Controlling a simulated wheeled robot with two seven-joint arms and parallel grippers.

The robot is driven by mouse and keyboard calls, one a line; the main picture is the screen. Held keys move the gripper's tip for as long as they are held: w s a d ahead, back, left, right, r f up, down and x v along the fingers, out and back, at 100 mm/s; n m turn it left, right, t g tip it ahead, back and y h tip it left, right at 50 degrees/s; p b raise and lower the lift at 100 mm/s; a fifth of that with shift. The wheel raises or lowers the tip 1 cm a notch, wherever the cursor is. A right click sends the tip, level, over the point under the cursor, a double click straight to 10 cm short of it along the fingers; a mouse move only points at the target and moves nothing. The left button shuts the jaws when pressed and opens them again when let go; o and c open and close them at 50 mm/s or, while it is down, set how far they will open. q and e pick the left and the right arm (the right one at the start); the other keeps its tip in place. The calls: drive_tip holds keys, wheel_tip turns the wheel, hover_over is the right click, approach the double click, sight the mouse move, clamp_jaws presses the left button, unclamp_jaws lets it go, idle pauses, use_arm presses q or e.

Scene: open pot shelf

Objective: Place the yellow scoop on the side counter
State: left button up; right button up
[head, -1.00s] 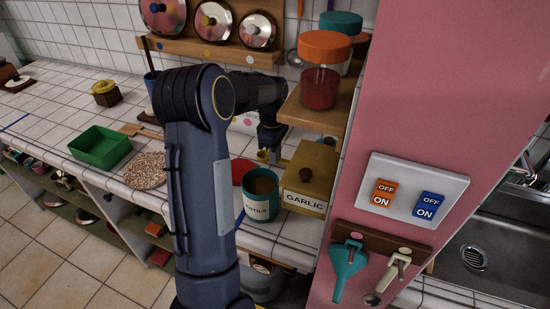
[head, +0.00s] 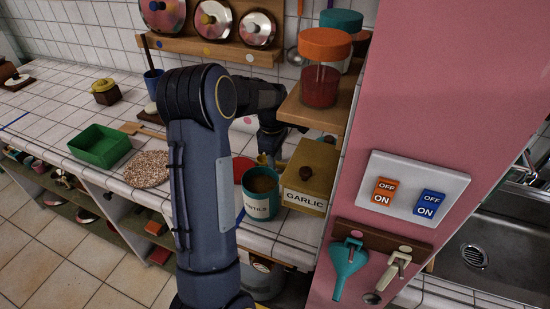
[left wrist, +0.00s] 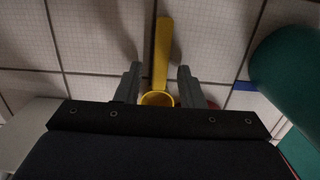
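The yellow scoop (left wrist: 161,55) shows in the left wrist view, its long handle pointing up the picture and its round bowl near the palm. My left gripper (left wrist: 158,86) is open, with a finger on each side of the scoop and a gap to both. In the head view the left gripper (head: 269,150) points down behind the teal-and-white canister, and only a small piece of the scoop (head: 262,159) shows beside it. The arm and canister hide most of the scoop there. My right gripper is in neither view.
The teal-and-white canister (head: 260,204) and the garlic box (head: 310,178) stand close in front of the left gripper. A shelf with an orange-lidded jar (head: 322,75) is above right. A green tray (head: 100,147) and a speckled round mat (head: 147,170) lie left on the tiled counter.

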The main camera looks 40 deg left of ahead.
use_arm(q)
wheel_tip(320, 180, up, 12)
drive_tip(key=shift+a+r, duration=0.2)
drive_tip(key=shift+a, duration=0.2)
drive_tip(key=shift+s+f, duration=0.1)
idle(0.5)
